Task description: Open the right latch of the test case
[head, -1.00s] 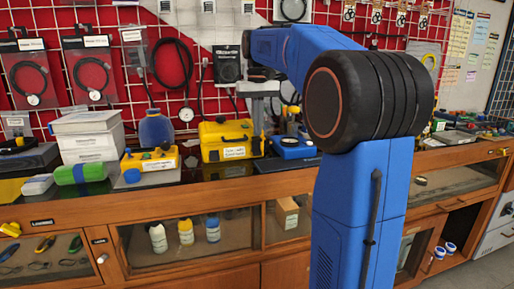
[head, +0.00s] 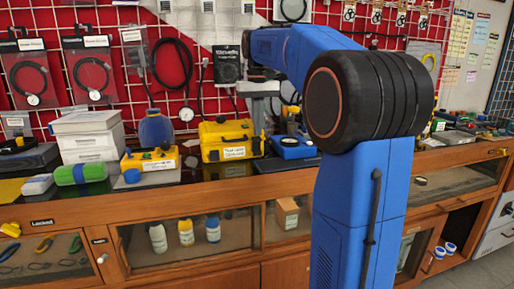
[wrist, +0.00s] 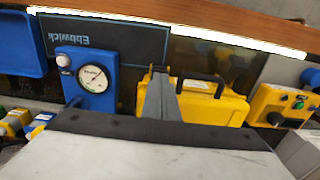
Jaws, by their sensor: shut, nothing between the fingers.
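The yellow test case (head: 232,153) stands on the bench in the head view, with a dark handle on top and a white label on its front. It also shows in the wrist view (wrist: 212,105), seen from above with its handle across the top. My gripper (wrist: 158,76) is shut and empty, over the end of the case that is on the left in the wrist view. In the head view my gripper (head: 258,118) hangs at the case's right end. The fingers cover that part of the case, so I cannot make out the right latch or tell whether they touch it.
A blue gauge box (wrist: 88,78) stands close beside the case on a dark mat (wrist: 110,36). A yellow control box (wrist: 285,108) stands on the other side. White boxes (head: 90,135) and a blue bottle (head: 157,130) stand further left. The wooden bench edge (wrist: 190,22) runs along the front.

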